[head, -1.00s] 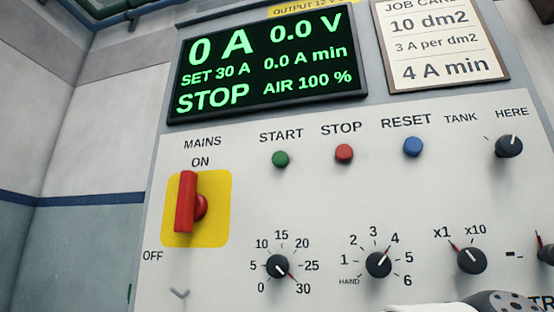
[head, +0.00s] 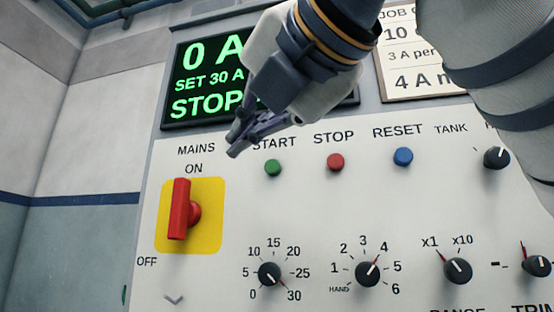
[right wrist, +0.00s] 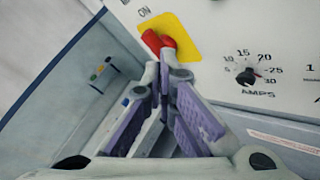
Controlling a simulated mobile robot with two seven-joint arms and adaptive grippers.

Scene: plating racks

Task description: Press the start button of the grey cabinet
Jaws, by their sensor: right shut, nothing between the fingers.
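The green start button (head: 272,168) sits under the START label on the pale front panel of the grey cabinet (head: 310,215). The red stop button (head: 335,162) and the blue reset button (head: 403,157) are to its right. My right gripper (head: 234,146) reaches in from the upper right, its shut fingertips up and left of the start button in the head view, between it and the MAINS label. I see no contact with the button. The right wrist view shows the same gripper (right wrist: 165,78) with nothing held; the start button is not visible there. My left gripper is not in view.
The red mains switch (head: 179,210), pointing to ON, stands out on its yellow plate left of the start button. The display (head: 205,80) reads 0 A, SET 30 A and STOP, partly behind my arm. Dials, including the amps dial (head: 269,274), line the lower panel.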

